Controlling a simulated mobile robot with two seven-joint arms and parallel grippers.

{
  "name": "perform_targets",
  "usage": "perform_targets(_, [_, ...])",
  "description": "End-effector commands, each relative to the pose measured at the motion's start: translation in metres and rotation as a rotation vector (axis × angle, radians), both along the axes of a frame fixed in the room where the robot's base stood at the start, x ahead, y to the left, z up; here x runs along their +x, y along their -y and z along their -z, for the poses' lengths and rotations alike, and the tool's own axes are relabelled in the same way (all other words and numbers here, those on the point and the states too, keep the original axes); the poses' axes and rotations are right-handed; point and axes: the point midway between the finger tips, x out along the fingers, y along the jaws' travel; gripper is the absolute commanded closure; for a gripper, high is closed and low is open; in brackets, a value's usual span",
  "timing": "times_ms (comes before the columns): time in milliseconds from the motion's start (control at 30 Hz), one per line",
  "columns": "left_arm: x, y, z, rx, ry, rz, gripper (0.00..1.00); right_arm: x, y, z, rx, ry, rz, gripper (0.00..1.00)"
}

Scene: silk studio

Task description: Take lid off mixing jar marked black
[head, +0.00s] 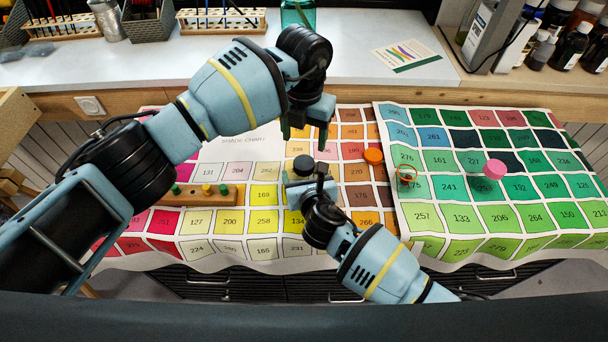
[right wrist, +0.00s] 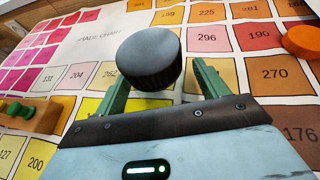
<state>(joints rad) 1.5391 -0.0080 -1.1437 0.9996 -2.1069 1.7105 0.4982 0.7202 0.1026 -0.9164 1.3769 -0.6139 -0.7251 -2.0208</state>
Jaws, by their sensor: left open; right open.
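The round black lid (head: 303,165) shows near the middle of the shade chart in the head view, and large in the right wrist view (right wrist: 155,58). The jar under it is hidden. My left gripper (head: 305,135) is open and empty, pointing down above the lid and apart from it. My right gripper (head: 308,186) is low, on the near side of the lid. In the right wrist view its green fingers (right wrist: 160,92) are spread, one on each side below the black lid. I cannot tell whether they touch the jar.
An orange lid (head: 373,156), a small red-rimmed item (head: 407,176) and a pink lid (head: 495,169) are to the right. A wooden block with coloured pegs (head: 198,195) is at left. The shade chart (head: 262,144) hangs over the front edge. Bottles (head: 571,47) stand at back right.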

Motion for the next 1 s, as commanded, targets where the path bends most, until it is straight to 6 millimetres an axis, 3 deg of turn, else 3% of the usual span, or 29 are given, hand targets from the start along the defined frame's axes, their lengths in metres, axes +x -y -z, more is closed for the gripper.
perform_targets(300, [0.0, 0.0001, 0.0, 0.0, 0.0, 0.0, 0.37, 0.0013, -0.0004, 0.0002, 0.001, 0.001, -0.001, 0.28])
perform_targets(833, [0.0, 0.0001, 0.0, 0.0, 0.0, 0.0, 0.37, 0.0009, -0.0003, 0.0005, 0.0, 0.0, -0.001, 0.98])
perform_targets(1000, [0.0, 0.0001, 0.0, 0.0, 0.0, 0.051, 0.37, 0.0009, -0.0003, 0.0006, 0.0, 0.0, -0.001, 1.0])
